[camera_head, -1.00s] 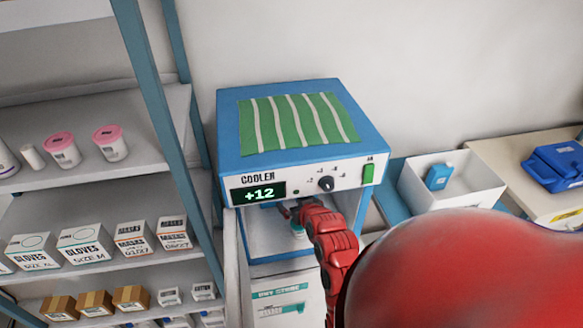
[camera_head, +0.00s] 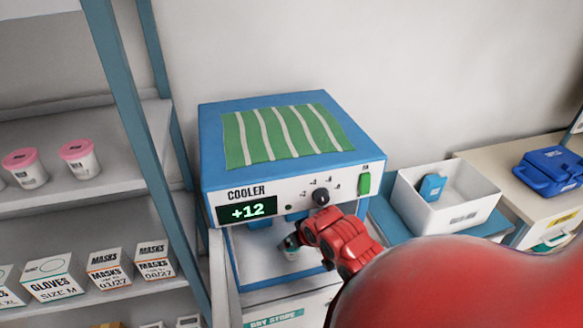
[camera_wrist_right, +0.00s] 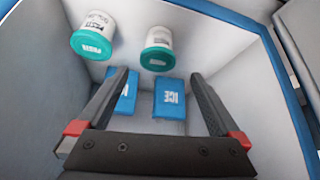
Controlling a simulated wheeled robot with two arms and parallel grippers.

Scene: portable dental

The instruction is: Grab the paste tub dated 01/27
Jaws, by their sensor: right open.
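Two white paste tubs with teal lids are inside the cooler. In the right wrist view one tub (camera_wrist_right: 95,35) is at upper left and the other (camera_wrist_right: 157,50) is at upper middle. Their labels are turned or too small, so I cannot read a date. My right gripper (camera_wrist_right: 160,82) is open and empty, its fingers reaching toward the tubs without touching them. My left gripper is not in view.
Two blue ice packs (camera_wrist_right: 170,99) lie in the cooler between my fingers. The cooler's walls and rim close in around the gripper. Left shelves hold pink-lidded tubs (camera_head: 80,158) and boxes (camera_head: 104,270). A white bin (camera_head: 455,207) stands to the right.

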